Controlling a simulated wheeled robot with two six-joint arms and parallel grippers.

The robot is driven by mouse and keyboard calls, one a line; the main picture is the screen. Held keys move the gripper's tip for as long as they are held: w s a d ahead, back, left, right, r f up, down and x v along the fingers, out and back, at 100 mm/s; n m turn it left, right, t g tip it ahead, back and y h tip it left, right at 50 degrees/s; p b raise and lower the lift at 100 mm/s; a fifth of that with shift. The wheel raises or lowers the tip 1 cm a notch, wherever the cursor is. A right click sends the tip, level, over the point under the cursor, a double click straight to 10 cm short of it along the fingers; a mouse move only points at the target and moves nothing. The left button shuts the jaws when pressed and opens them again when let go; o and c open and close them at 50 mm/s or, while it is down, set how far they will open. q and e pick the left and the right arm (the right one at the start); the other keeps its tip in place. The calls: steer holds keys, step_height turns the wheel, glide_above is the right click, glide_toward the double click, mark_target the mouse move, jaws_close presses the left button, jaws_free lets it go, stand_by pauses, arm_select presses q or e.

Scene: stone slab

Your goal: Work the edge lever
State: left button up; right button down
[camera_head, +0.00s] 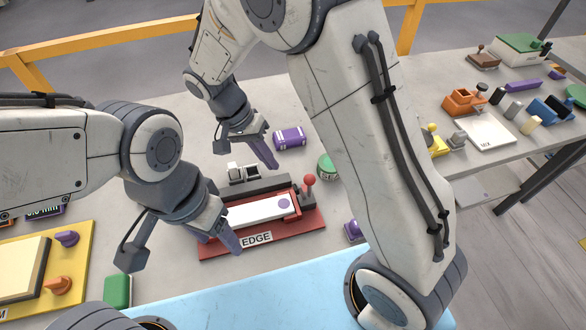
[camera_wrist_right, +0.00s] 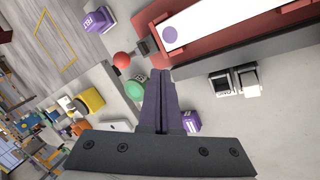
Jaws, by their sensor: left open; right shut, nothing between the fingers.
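The edge fixture is a dark red base (camera_head: 300,236) with an "EDGE" label, a dark rail along its back and a white strip (camera_head: 255,211) with a purple dot. The lever, a red ball knob (camera_head: 309,180) on a short stem, stands at its right end; the knob also shows in the right wrist view (camera_wrist_right: 123,59). My right gripper (camera_head: 273,162) is shut and empty behind the fixture; in its wrist view the fingertips (camera_wrist_right: 161,74) are apart from the knob. My left gripper (camera_head: 183,250) is open at the fixture's left end, one finger overlapping the base in view.
A purple box (camera_head: 289,138) and a green round item (camera_head: 327,166) lie behind the fixture. A small purple item (camera_head: 353,230) stands right of it. A yellow panel with knobs (camera_head: 70,275) and a green block (camera_head: 117,291) are at left. My right arm hides part of the slab.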

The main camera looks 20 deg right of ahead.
mark_target(309, 187)
steer(key=s+d+f+p, duration=0.2)
steer(key=d+f, duration=0.1)
steer(key=d, duration=0.2)
steer(key=shift+s, duration=0.3)
steer(key=shift+a, duration=0.1)
